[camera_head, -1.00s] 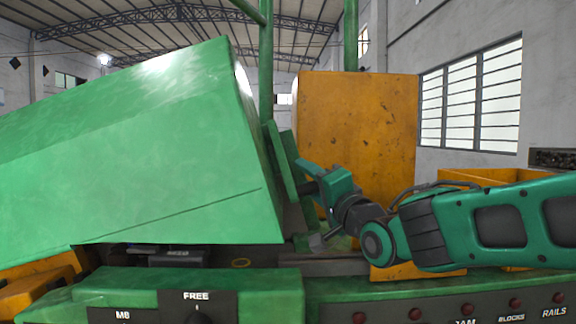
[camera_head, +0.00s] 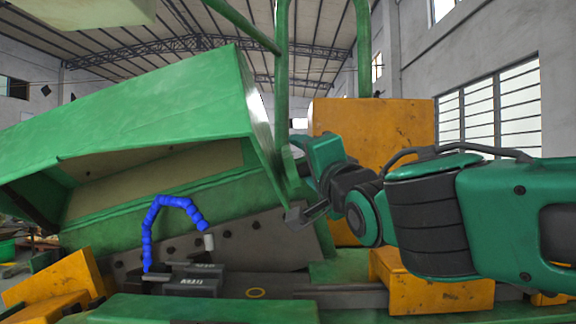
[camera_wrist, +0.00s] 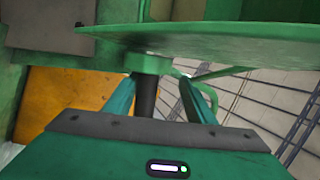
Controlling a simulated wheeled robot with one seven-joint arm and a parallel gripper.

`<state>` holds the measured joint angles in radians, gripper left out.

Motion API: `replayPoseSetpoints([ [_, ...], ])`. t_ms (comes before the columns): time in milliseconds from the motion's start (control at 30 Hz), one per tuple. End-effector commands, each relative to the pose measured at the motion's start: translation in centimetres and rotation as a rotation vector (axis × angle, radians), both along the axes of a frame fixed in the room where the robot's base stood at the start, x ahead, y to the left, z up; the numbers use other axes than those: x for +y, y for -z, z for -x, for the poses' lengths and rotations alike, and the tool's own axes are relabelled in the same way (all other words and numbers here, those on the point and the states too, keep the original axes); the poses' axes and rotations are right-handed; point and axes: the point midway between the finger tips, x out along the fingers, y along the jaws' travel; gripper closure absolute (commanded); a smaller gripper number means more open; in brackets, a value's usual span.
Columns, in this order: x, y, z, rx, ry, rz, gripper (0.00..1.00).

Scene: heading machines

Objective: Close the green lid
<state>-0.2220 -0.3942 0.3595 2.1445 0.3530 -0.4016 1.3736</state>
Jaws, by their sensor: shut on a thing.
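The green lid (camera_head: 150,105) stands raised and tilted over the machine in the head view. Its hollow underside shows, with a gap below its front edge. My gripper (camera_head: 300,165) is at the lid's right end; its fingertips are hard to make out there. In the wrist view my gripper (camera_wrist: 155,98) has its two teal fingers on either side of a dark round bar (camera_wrist: 147,92), shut on it. The bar joins a green block (camera_wrist: 150,64) under a green plate (camera_wrist: 230,42), which seems to be part of the lid.
Under the lid are a blue segmented hose (camera_head: 175,200), dark blocks (camera_head: 195,284) and a grey plate (camera_head: 255,240). Orange boxes stand behind (camera_head: 370,125) and below my arm (camera_head: 430,285). A green post (camera_head: 282,80) rises behind the lid's right end.

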Motion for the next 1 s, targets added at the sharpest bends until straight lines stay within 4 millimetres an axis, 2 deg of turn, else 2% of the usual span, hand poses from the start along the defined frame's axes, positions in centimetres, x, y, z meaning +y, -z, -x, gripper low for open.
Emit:
replayPoseSetpoints([
  [33, 3.8, 0.6, 1.5, 0.013, -0.083, 0.002, 0.60],
  [267, 3.9, 0.6, 1.5, 0.014, -0.083, 0.002, 0.60],
  [300, 0.9, -0.7, 2.2, -0.007, -0.017, -0.003, 0.60],
  [1000, -1.1, 0.9, 4.7, -0.012, -0.003, 0.000, 0.60],
])
